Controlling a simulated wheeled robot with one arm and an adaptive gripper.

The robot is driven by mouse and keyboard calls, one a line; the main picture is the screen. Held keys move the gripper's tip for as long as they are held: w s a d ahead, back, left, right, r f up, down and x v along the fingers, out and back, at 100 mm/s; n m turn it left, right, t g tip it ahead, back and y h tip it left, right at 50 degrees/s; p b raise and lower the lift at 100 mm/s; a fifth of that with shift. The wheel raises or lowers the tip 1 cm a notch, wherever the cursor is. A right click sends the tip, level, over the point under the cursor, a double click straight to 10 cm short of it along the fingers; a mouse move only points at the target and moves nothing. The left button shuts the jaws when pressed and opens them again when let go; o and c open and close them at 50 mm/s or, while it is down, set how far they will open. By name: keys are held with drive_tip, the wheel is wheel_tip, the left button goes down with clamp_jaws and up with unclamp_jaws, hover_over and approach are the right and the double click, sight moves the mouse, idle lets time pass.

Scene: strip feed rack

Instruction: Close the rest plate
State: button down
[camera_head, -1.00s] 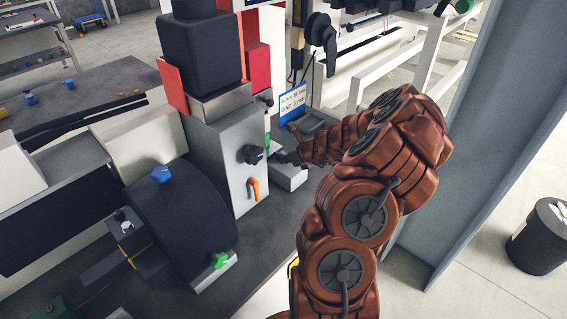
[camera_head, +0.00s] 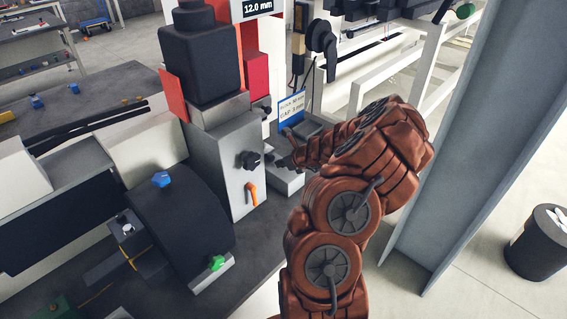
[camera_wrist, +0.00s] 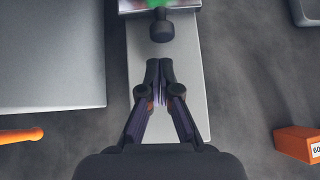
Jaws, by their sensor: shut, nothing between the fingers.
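A light grey plate (camera_wrist: 198,75), which I take for the rest plate, lies under my gripper in the wrist view. It also shows beside the grey machine housing in the head view (camera_head: 289,183). A black round knob (camera_wrist: 162,27) stands at its far end, in front of a green part (camera_wrist: 158,4). My gripper (camera_wrist: 160,66) is shut and empty, its fingertips over the plate and a little short of the knob. In the head view my gripper (camera_head: 284,161) is small and dark beside the housing's black knob (camera_head: 249,160). I cannot tell whether the fingertips touch the plate.
The grey housing (camera_head: 224,180) with an orange lever (camera_head: 251,193) stands left of the plate. An orange block (camera_wrist: 298,143) marked 60 lies to the right. A blue-edged card (camera_head: 292,108) and a 12.0 mm display (camera_head: 258,6) are behind. A grey column (camera_head: 475,150) stands right of my arm.

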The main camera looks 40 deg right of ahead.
drive_tip(key=shift+s, duration=0.75)
drive_tip(key=shift+s+a+r, duration=0.25)
drive_tip(key=shift+s+r, duration=0.2)
drive_tip(key=shift+s, duration=0.05)
drive_tip(key=b+v, duration=0.1)
drive_tip(key=v, duration=0.7)
drive_tip(key=shift+s+d+b, duration=0.15)
drive_tip(key=shift+s+b, duration=0.1)
drive_tip(key=shift+b, duration=0.15)
drive_tip(key=shift+r, duration=0.1)
